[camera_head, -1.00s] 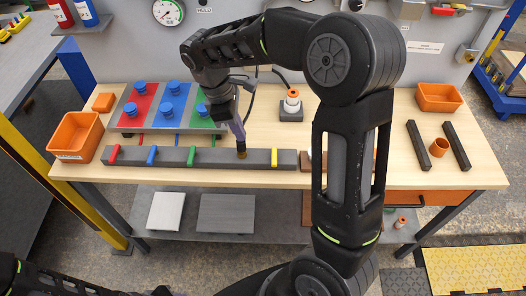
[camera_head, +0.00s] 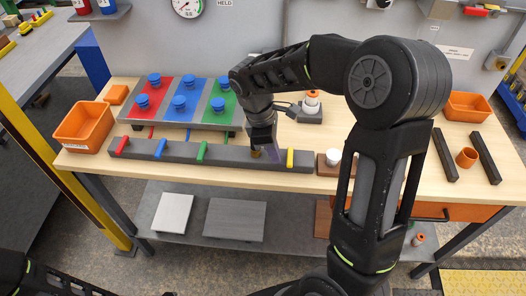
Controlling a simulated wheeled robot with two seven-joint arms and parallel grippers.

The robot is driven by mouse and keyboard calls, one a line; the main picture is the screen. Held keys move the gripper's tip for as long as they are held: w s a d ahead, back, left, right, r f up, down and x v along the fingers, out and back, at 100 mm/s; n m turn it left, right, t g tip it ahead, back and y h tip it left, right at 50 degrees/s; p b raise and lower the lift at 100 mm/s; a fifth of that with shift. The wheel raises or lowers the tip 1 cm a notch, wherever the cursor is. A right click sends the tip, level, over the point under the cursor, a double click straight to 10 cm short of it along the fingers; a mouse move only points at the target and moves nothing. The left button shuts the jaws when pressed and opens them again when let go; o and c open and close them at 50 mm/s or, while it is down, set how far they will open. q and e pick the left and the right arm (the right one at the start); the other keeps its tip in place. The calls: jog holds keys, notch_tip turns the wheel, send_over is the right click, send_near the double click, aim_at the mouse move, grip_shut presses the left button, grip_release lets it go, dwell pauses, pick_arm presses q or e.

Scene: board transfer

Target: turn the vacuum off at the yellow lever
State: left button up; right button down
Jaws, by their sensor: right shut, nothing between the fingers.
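The yellow lever (camera_head: 290,158) stands upright at the right part of the long dark grey bar (camera_head: 228,153) along the front of the bench. Red (camera_head: 122,146), blue (camera_head: 160,149) and green (camera_head: 202,151) levers stand along the same bar to its left. My right gripper (camera_head: 264,153) points down at the bar, just left of the yellow lever. It is shut with nothing in it, and a small gap seems to lie between it and the lever. My left arm shows only at the bottom left corner, and its gripper is out of view.
A board with red, blue and green fields and blue knobs (camera_head: 179,103) lies behind the bar. An orange bin (camera_head: 85,127) stands left. An orange-topped piece (camera_head: 312,99) stands behind. A gauge (camera_head: 187,5) hangs on the wall.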

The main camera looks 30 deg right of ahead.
jog(key=shift+s+d, duration=0.4)
jog(key=shift+d, duration=0.1)
